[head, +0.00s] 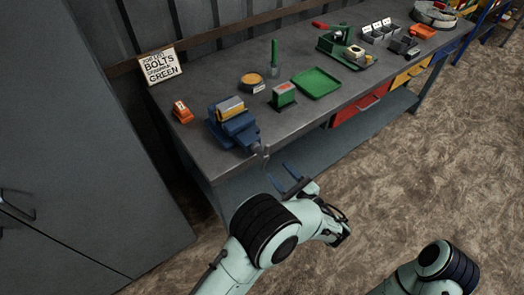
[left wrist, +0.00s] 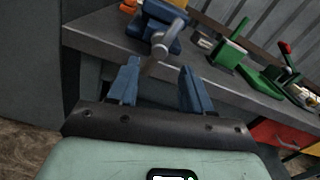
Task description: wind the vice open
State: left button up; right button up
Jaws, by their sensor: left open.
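The blue vice (head: 238,128) is on the bench near its left front corner, with a yellow and grey block (head: 230,108) at its jaws. Its grey screw and handle (head: 262,153) stick out past the bench's front edge. My left gripper (head: 285,179) is open and empty, in front of the handle and apart from it in the head view. In the left wrist view the vice (left wrist: 162,16) is at the top, and the tilted grey handle (left wrist: 160,48) appears between the two blue fingers (left wrist: 160,88). My right gripper is out of view; only part of that arm shows at lower right.
The grey bench (head: 205,85) holds an orange item (head: 182,112), a green block (head: 283,95), a green tray (head: 316,83) and an upright green bottle-like item (head: 274,55). A grey cabinet (head: 80,140) stands at left. Floor in front of the bench is clear.

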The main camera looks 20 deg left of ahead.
aim_at(263, 155)
pick_arm(q)
jog(key=x, duration=1)
jog(key=shift+w+a+p, duration=0.2)
jog(key=shift+a+p, duration=0.05)
jog(key=shift+p, duration=0.1)
